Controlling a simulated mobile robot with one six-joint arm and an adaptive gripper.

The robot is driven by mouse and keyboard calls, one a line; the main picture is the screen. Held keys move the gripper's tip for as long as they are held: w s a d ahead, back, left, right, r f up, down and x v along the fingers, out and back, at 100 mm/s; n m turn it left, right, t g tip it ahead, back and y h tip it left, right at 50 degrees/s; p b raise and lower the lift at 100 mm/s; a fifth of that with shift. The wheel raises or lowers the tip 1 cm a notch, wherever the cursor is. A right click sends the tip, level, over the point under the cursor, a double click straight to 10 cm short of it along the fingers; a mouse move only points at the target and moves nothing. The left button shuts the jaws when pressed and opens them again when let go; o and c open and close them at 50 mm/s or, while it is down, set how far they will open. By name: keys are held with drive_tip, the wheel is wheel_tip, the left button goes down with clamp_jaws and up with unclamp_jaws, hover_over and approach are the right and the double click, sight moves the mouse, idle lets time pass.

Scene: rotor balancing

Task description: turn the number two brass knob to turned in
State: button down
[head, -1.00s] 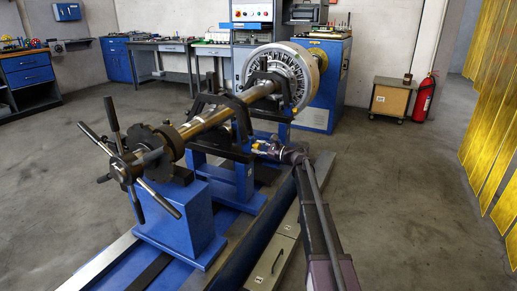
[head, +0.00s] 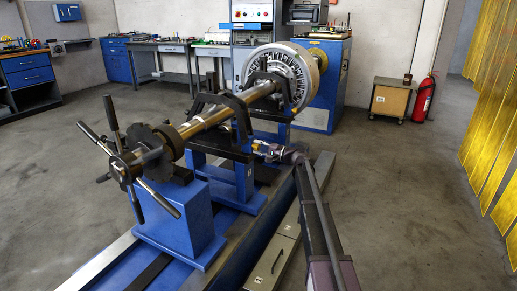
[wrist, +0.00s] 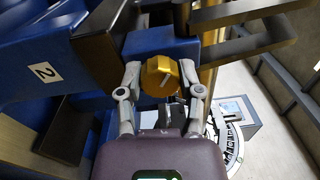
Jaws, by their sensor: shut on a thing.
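My gripper (wrist: 160,88) is shut on the knob, one finger on each side. In the head view my gripper (head: 259,151) is at the right side of the blue stand (head: 222,156) under the shaft. The knob is too small to make out clearly there.
The long shaft (head: 205,120) runs above the stand to the large rotor (head: 285,78). A black bracket (wrist: 240,45) lies close above and right of my gripper in the wrist view. Open floor lies to the right.

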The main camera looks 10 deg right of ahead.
drive_tip(key=n, duration=0.7)
drive_tip(key=shift+a, duration=0.15)
idle(0.4)
drive_tip(key=shift+c, duration=1.3)
unclamp_jaws()
drive_tip(key=shift+m, duration=0.4)
